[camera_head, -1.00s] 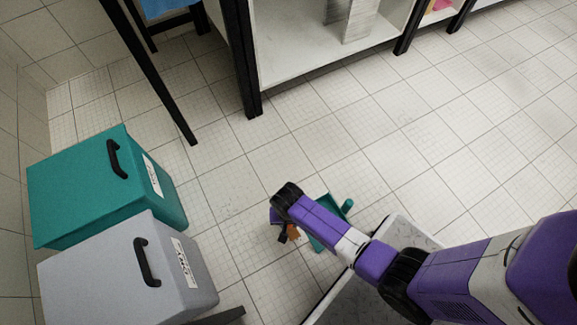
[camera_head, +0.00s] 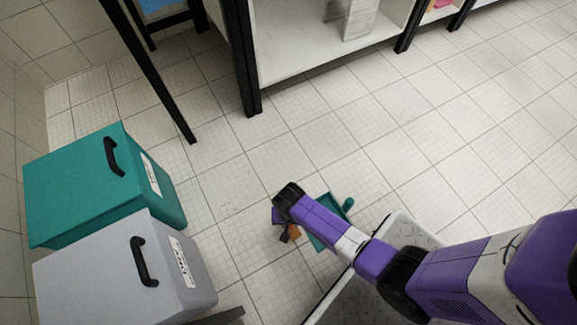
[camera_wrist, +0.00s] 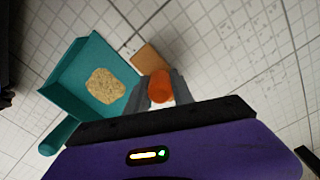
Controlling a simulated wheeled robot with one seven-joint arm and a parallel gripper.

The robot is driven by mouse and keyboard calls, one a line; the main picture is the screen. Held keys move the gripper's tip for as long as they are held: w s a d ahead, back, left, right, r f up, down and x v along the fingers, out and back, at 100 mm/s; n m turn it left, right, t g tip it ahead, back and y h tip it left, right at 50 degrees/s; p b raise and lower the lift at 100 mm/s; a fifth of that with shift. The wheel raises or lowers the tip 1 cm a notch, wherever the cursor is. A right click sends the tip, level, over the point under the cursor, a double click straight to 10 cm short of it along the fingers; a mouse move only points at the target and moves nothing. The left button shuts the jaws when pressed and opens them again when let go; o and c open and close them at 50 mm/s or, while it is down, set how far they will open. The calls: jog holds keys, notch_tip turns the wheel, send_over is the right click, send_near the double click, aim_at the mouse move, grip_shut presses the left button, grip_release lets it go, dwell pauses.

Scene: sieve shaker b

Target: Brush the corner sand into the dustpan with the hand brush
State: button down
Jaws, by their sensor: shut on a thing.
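My gripper (camera_wrist: 161,88) is shut on the orange handle of the hand brush (camera_wrist: 160,86); the brush's brown block (camera_wrist: 150,57) shows just beyond the fingers. In the head view my gripper (camera_head: 285,232) is low over the floor, partly hidden by my arm. The teal dustpan (camera_wrist: 68,92) lies on the floor beside the brush, left of it in the wrist view. A tan heap of sand (camera_wrist: 104,86) is inside the pan. The dustpan also shows partly behind my arm in the head view (camera_head: 338,208). The brush's bristles are hidden.
A teal bin (camera_head: 75,190) and a grey bin (camera_head: 95,270) stand at the left. A black-legged shelf (camera_head: 290,65) is at the back. The tiled floor between is open, with faint dark specks. A light tray-like thing (camera_head: 405,230) lies partly under my arm.

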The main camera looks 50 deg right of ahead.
jog(key=shift+d, duration=0.2)
jog(key=shift+d, duration=0.1)
jog(key=shift+s+d, duration=0.2)
jog(key=shift+d, duration=0.15)
jog(key=shift+p, duration=0.3)
notch_tip(320, 180, up, 3)
jog(key=p, duration=0.3)
jog(key=shift+a+f, duration=0.1)
